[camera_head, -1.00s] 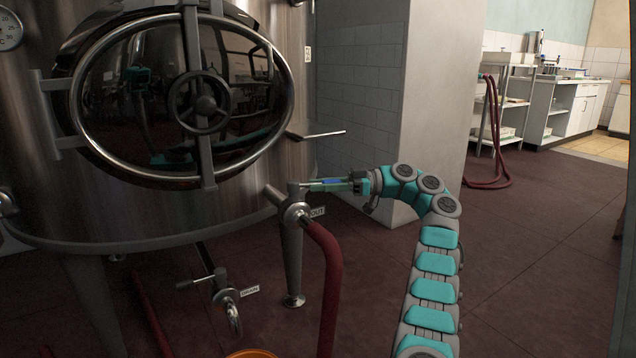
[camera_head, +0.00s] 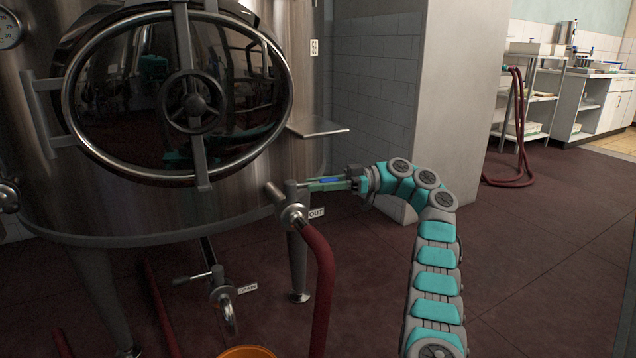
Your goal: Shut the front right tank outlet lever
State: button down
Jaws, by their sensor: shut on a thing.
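The outlet valve (camera_head: 289,208) sticks out of the lower right front of the steel tank (camera_head: 160,215), beside a small tag reading OUT (camera_head: 316,212). A red hose (camera_head: 321,275) runs down from it. My gripper (camera_head: 325,184) reaches in from the right at the top of the valve. It is shut on the outlet lever (camera_head: 304,185), which is mostly hidden between the jaws and points to the right, away from the valve stem (camera_head: 291,186).
A drain valve (camera_head: 218,285) with its own lever and DRAIN tag hangs lower left. An orange bucket rim (camera_head: 247,352) shows at the bottom. A metal shelf (camera_head: 316,127) juts from the tank above my gripper.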

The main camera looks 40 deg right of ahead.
aim_at(318, 180)
jog(key=shift+w+a, duration=0.1)
dwell(0.4)
jog(key=c, duration=0.6)
grip_release()
jog(key=shift+c, duration=0.2)
jog(key=shift+r+p, duration=1.2)
jog(key=shift+r, duration=0.55)
jog(key=shift+s+f+b, duration=0.2)
jog(key=shift+b, duration=0.15)
jog(key=s+a+r+b, duration=0.1)
jog(key=s+a+b, duration=0.3)
jog(key=s, duration=0.9)
jog(key=shift+s+a+r, duration=0.35)
jog(key=shift+s+a, duration=0.05)
jog(key=shift+a, duration=1.25)
